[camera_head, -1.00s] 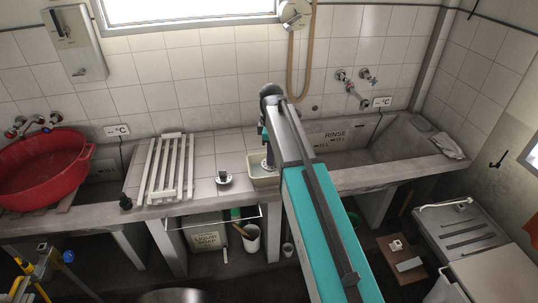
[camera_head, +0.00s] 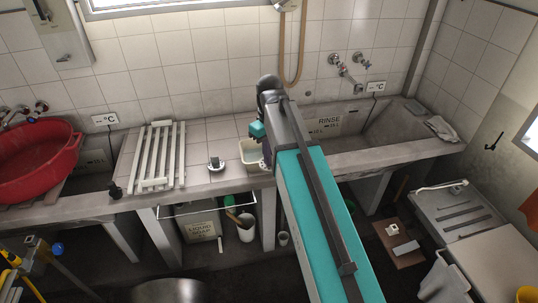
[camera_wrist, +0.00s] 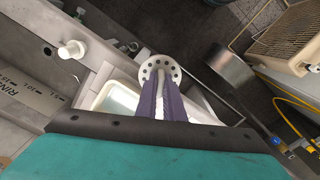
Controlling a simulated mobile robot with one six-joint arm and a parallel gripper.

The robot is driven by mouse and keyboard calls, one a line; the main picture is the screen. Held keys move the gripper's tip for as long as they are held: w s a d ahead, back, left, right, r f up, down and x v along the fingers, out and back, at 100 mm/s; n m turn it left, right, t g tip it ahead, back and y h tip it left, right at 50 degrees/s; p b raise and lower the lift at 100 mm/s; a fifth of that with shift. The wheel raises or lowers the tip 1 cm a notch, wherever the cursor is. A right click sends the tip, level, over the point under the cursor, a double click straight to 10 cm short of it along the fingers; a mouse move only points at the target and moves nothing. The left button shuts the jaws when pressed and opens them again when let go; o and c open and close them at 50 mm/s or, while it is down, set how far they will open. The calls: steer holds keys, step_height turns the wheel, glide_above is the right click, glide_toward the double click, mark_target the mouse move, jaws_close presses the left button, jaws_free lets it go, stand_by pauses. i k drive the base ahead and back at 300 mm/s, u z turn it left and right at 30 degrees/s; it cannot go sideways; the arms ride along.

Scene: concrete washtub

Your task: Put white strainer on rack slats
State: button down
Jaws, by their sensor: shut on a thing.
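The white strainer (camera_wrist: 160,68), a round disc with holes around a pale stem, shows in the wrist view. My gripper (camera_wrist: 160,90) is shut on its stem with purple fingers, and the disc is beyond the fingertips. In the head view my arm hides most of the gripper and the strainer; they are beside the cream basin, at the counter's front edge. The rack slats (camera_head: 157,155), pale parallel bars, lie on the tiled counter at left in the head view, apart from the gripper.
The cream basin (camera_head: 248,152) also shows in the wrist view (camera_wrist: 118,99). A small dark-topped white object (camera_head: 216,164) stands between rack and basin. A red tub (camera_head: 36,160) is at far left. The rinse sink (camera_head: 335,125) is at right.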

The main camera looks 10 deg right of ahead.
mark_target(158, 160)
steer(key=k, duration=1.35)
steer(key=u, duration=0.3)
steer(key=i, duration=0.9)
steer(key=u, duration=0.4)
steer(key=i, duration=1)
steer(key=z, duration=0.1)
